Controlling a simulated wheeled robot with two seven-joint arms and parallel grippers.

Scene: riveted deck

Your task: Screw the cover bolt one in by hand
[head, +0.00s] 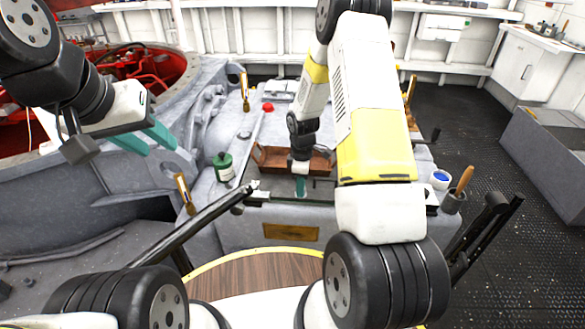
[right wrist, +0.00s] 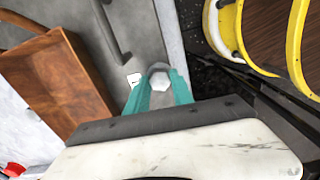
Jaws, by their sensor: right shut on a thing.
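A pale grey hex-headed bolt (right wrist: 158,80) shows in the right wrist view between the teal fingertips of my right gripper (right wrist: 158,88), which is shut on it. In the head view my right gripper (head: 300,186) points down at the near edge of the grey bench block, in front of the wooden tray. The bolt is too small or hidden to make out there. I cannot tell how deep the bolt sits. My left gripper (head: 146,138) hangs at the left, empty, its teal fingers apart, away from the bench block.
A wooden tray (head: 270,163) stands just behind my right gripper, and shows at left in the right wrist view (right wrist: 58,80). A green bottle (head: 222,167) stands left of it. A white cup with blue contents (head: 440,178) and a dark pot (head: 452,202) stand at right.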

